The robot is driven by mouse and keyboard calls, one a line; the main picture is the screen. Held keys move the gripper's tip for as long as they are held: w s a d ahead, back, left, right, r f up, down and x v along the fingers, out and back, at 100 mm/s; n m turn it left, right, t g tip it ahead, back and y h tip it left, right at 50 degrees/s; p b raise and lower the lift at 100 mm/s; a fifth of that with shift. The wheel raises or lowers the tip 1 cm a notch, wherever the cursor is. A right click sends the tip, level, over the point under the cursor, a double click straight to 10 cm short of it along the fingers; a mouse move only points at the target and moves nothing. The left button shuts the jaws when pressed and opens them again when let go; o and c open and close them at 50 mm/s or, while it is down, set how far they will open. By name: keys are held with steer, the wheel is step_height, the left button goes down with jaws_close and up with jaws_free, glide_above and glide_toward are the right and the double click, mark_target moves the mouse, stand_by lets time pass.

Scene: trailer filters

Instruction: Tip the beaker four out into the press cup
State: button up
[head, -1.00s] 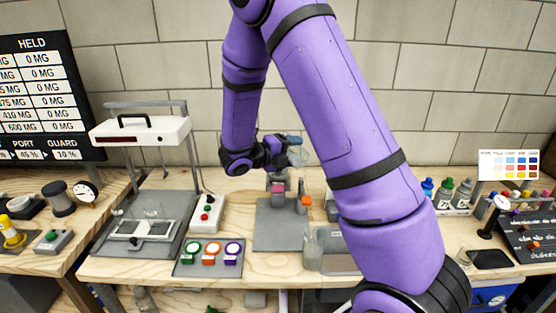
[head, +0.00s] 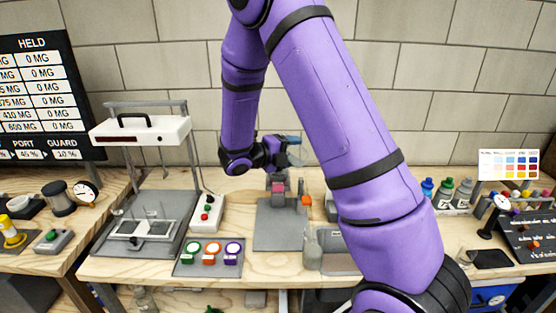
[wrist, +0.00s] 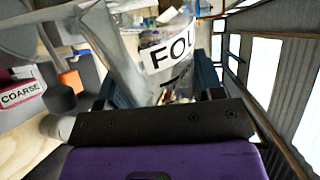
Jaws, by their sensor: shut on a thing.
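My gripper (head: 286,148) is shut on a clear beaker, above the back of the bench. In the wrist view the beaker (wrist: 122,62) sits between the dark fingers of my gripper (wrist: 160,85), with a white label reading "FOU", partly cut off. The beaker is tilted; its contents cannot be made out. Below my gripper stands a grey press-like stand with a pink block (head: 278,188) on a grey plate (head: 272,235). In the wrist view a pink "COARSE" label (wrist: 20,94) and an orange block (wrist: 71,81) lie to the left. I cannot clearly make out the press cup.
A glass vessel (head: 313,250) stands by a grey tray (head: 340,264) at the front. A pad of coloured rings (head: 207,262), a control box (head: 207,213) and a white-topped rig (head: 140,131) are to the left. Bottles (head: 445,190) stand at the right.

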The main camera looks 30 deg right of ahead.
steer(key=shift+w+r+n+g, duration=0.15)
steer(key=shift+w+r+n, duration=0.25)
steer(key=shift+n, duration=0.4)
steer(key=shift+w+r+n+g, duration=0.15)
steer(key=shift+w+r+n, duration=0.1)
steer(key=shift+r+n, duration=0.4)
stand_by(1.6)
steer(key=shift+w+d+r+n+g+p, duration=0.1)
steer(key=shift+w+r+n+g+p, duration=0.15)
steer(key=shift+w+n, duration=0.4)
steer(key=shift+w+r+n+g+p, duration=0.2)
steer(key=shift+w+r+n, duration=0.1)
steer(key=shift+n, duration=0.6)
steer(key=shift+w+d+r+n+g+p, duration=0.15)
steer(key=shift+w+r+n+p, duration=0.2)
steer(key=shift+n, duration=0.45)
stand_by(2.6)
